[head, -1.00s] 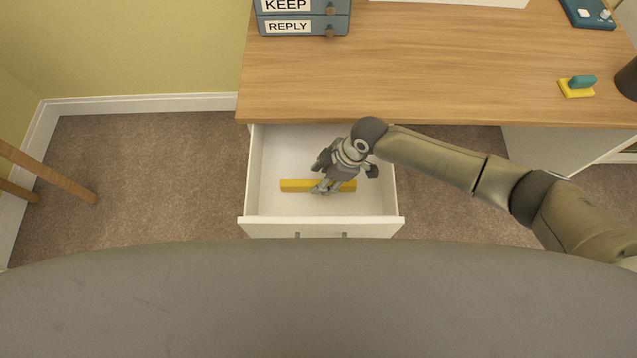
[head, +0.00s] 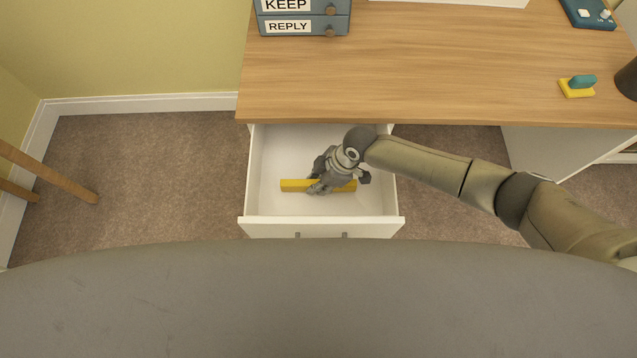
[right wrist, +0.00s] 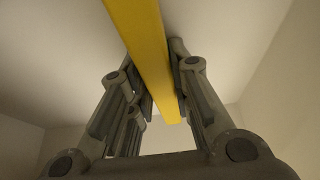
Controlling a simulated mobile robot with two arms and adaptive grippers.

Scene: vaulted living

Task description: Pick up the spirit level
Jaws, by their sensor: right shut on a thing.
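The spirit level is a yellow bar (head: 292,186) lying left to right inside the open white drawer (head: 270,150). My right gripper (head: 318,187) reaches down into the drawer and is shut on the level near its middle, hiding part of it. In the right wrist view the yellow level (right wrist: 144,45) passes between the two fingers (right wrist: 162,95). I cannot tell whether the level touches the drawer floor. My left gripper is not in view.
The drawer's front panel (head: 320,227) and side walls stand close around my right gripper. Above is the wooden desk top (head: 420,75) with labelled file drawers (head: 302,20) and a yellow and teal item (head: 578,86). Wooden legs (head: 50,172) stand at the left on open carpet.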

